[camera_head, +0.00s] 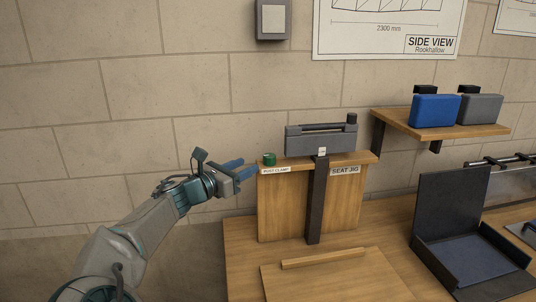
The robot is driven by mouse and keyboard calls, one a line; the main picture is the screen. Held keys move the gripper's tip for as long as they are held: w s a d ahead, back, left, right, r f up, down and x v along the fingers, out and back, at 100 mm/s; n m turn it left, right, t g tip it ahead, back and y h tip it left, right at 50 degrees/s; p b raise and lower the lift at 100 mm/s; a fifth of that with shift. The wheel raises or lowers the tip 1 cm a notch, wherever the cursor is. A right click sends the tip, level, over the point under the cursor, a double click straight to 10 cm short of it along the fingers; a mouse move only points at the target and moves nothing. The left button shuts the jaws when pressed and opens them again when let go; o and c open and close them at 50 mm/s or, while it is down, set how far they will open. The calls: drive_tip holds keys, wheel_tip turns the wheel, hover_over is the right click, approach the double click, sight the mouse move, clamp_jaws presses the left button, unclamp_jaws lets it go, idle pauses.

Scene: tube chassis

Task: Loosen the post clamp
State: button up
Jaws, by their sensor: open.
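The green knob (269,159) sits on the left end of the wooden stand's (283,208) top edge, above a label (276,170) that appears to read "POST CLAMP". A dark post (317,200) runs down the front of the stand. A grey fixture (321,138) with a dark bar rests on top, above a "SEAT JIG" label (345,171). My gripper (246,168) has blue fingers and is open and empty. It is just left of the green knob at about its height, with a small gap visible between them.
A wooden board (335,275) with a raised strip lies on the bench in front. A black open tray (470,260) stands to the right. A wall shelf (400,122) holds a blue box (435,110) and a grey box (480,109). A stone wall is close behind.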

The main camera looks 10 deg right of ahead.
sight(265, 157)
drive_tip(key=p+x, duration=0.1)
drive_tip(key=x, duration=0.9)
drive_tip(key=shift+w+d, duration=0.1)
drive_tip(key=c, duration=0.7)
